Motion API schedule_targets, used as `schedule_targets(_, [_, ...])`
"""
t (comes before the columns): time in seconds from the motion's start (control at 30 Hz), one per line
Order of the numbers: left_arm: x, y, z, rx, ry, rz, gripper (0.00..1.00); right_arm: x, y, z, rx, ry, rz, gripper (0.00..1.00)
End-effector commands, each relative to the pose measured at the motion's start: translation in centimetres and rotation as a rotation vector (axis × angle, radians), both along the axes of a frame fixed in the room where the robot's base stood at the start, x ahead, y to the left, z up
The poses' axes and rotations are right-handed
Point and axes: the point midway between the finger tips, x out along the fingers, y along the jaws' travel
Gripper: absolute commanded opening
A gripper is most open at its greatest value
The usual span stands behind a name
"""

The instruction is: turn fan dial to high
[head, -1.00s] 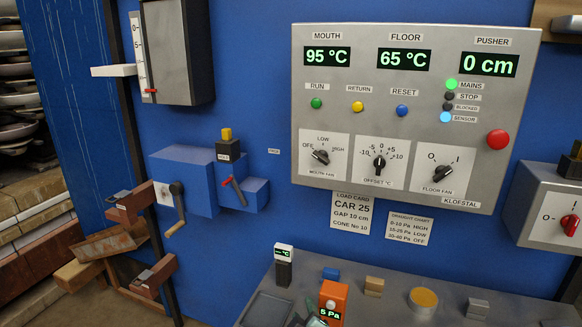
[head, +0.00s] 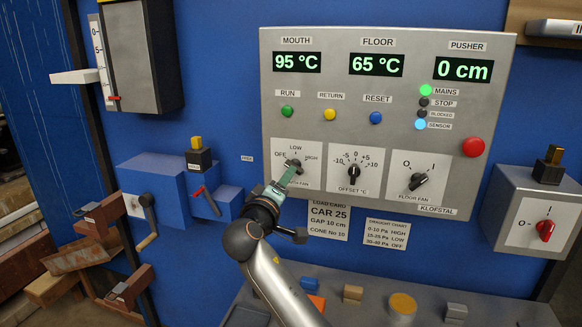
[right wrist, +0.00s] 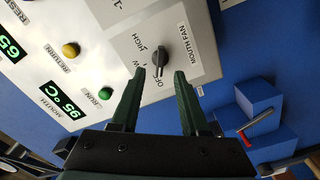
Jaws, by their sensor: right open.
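The mouth fan dial (head: 294,165) is a dark knob on a white plate at the lower left of the grey panel, marked OFF, LOW and HIGH. In the right wrist view the dial (right wrist: 160,55) has its ridge in line with OFF. My right gripper (head: 284,182) is in front of this plate and partly covers it. In the right wrist view its open fingers (right wrist: 160,73) point at the dial, one tip to each side, with nothing between them. I cannot tell whether they touch it. My left gripper is not in view.
The offset dial (head: 354,174) and floor fan dial (head: 418,181) sit to the right on the panel (head: 390,125). A red button (head: 473,147) is at the panel's right. A blue box with a crank (head: 148,205) is at left. Small blocks lie on the shelf (head: 370,312) below.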

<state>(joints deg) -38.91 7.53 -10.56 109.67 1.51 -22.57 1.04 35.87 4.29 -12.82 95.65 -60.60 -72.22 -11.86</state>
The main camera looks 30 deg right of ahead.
Motion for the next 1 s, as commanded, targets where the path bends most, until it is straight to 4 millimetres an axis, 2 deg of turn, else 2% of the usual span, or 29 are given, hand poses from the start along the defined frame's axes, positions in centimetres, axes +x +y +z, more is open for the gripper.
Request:
schedule_targets(0.1, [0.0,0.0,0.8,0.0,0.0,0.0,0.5,1.6,-1.9,0.3,-0.002,0.002,-0.001,0.45])
schedule_targets(0.3, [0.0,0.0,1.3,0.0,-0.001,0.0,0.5,3.3,-3.9,0.1,0.0,0.001,-0.001,0.45])
schedule_targets(0.73, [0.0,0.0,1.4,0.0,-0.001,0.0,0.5,3.9,-4.5,0.0,0.002,0.0,0.002,0.45])
schedule_targets(1.0, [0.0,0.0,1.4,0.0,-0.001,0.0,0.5,3.9,-4.5,0.0,0.002,0.0,0.002,0.15])
